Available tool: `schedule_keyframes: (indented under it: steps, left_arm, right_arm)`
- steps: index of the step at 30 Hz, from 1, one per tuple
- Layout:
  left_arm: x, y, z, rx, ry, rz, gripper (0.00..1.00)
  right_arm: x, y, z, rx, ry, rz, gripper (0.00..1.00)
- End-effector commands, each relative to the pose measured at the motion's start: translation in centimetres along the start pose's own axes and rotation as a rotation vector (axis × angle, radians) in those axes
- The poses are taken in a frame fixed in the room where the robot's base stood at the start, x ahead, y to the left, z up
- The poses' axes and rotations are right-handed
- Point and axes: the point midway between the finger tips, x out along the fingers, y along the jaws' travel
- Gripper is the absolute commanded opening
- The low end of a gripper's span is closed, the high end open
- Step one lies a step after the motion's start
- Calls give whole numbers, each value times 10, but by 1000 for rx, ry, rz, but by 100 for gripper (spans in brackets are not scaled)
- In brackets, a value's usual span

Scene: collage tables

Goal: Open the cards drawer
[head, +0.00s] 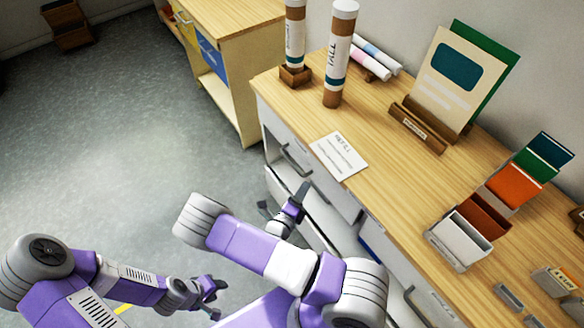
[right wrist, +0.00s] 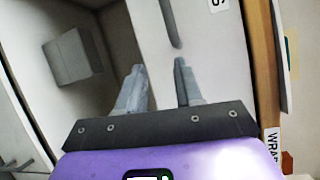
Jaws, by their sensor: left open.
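The desk (head: 390,180) has a row of white drawers along its front, with a grey bar handle (head: 296,160) on the one at the far left end. In the right wrist view, a white drawer front (right wrist: 210,60) fills the right half, with a dark handle (right wrist: 171,22) and a label ending in "S" (right wrist: 217,4). The full label is cut off. My right gripper (right wrist: 160,80) has its fingers apart, below the handle and not around it. In the head view it is by the drawer fronts (head: 292,205), partly hidden by my arm. My left gripper (head: 212,290) is open and empty over the floor.
The desktop holds two upright tubes (head: 340,55), a white card (head: 339,156), a card stand (head: 430,125) and a stepped colour holder (head: 459,240). Another handle (head: 415,300) shows lower right. A wooden cabinet (head: 225,60) stands behind. The floor at left is free.

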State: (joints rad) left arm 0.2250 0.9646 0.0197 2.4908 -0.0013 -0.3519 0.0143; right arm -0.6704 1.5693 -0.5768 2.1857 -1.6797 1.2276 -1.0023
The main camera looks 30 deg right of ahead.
Motion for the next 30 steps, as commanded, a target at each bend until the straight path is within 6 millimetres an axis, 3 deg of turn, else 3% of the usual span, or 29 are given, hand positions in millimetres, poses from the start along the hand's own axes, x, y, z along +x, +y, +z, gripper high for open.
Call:
schedule_keyframes:
  steps: [3, 7, 11, 22, 30]
  left_arm:
    - [10, -4, -1, 0, 0, 0, 43]
    - [12, -4, -1, 0, 0, 0, 43]
    - [14, -5, -1, 0, 1, 0, 43]
    - [23, -8, -1, 0, 1, 0, 43]
    - [24, -9, -1, 0, 0, 0, 43]
  right_arm:
    - [5, 0, 33, -175, -207, -116, 35]
    - [4, -2, 52, -265, -316, -181, 35]
    - [12, -4, 61, -284, -341, -198, 35]
    - [63, -12, 78, -279, -335, -195, 35]
    - [73, -15, 83, -281, -336, -195, 35]
